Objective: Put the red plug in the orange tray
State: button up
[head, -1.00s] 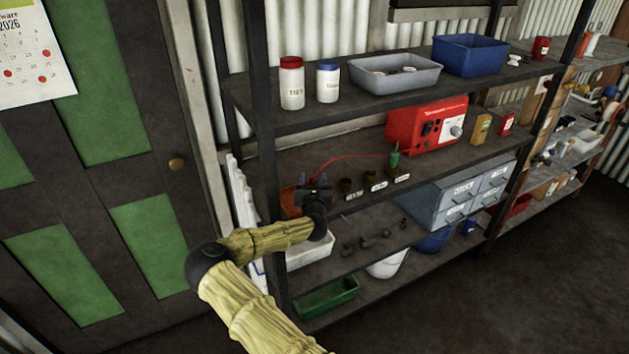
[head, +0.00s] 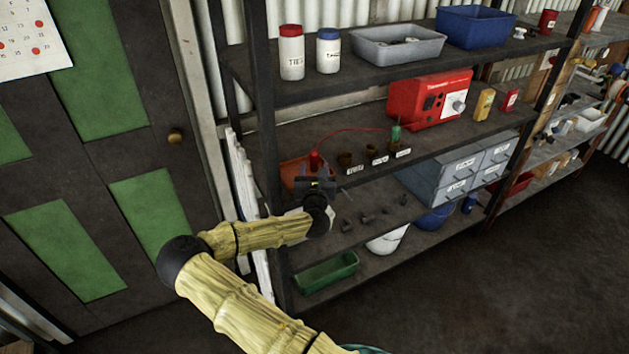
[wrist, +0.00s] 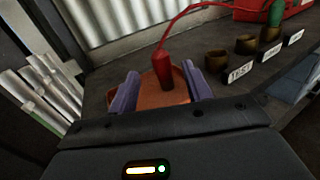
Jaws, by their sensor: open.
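The red plug (head: 315,160) stands roughly upright in the orange tray (head: 291,176) at the left end of the middle shelf, with a red lead running from its top. In the wrist view the red plug (wrist: 163,72) shows over the orange tray (wrist: 150,97), between and beyond my fingers. My gripper (head: 317,172) is open in front of the tray. In the wrist view its two purple fingers (wrist: 160,92) are spread apart, with a gap to the plug on each side. The plug's lower end and the tray's near part are partly hidden by my gripper.
Several brown sockets (head: 345,160) with labels stand right of the tray; a green plug (head: 396,133) is in the last one. The red power unit (head: 428,97) stands behind. A dark shelf post (head: 263,120) rises just left of the tray.

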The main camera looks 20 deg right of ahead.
jog(key=v, duration=0.3)
jog(key=shift+s+a, duration=0.15)
jog(key=shift+s, duration=0.25)
jog(key=s+d+f+m+g+h, duration=0.3)
jog(key=s+d+f+m+g, duration=0.25)
jog(key=m, duration=0.55)
jog(key=s+a+f+m+g+y, duration=0.3)
jog(key=s+a+f+m+g, duration=0.15)
jog(key=s+m, duration=0.35)
jog(key=s+a+r+m+g+y, duration=0.2)
jog(key=s+a+r+m+y, duration=0.1)
jog(key=s+a+r+m, duration=0.3)
jog(key=s+a+r+m+g+y, duration=0.1)
jog(key=s+a+r+m+y, duration=0.3)
jog(key=s+a+r, duration=0.3)
jog(key=a+m, duration=0.1)
jog(key=a, duration=0.3)
jog(key=shift+a+r+m+g+y, duration=0.25)
jog(key=shift+a+m+g+y, duration=0.05)
jog(key=shift+m+g, duration=0.1)
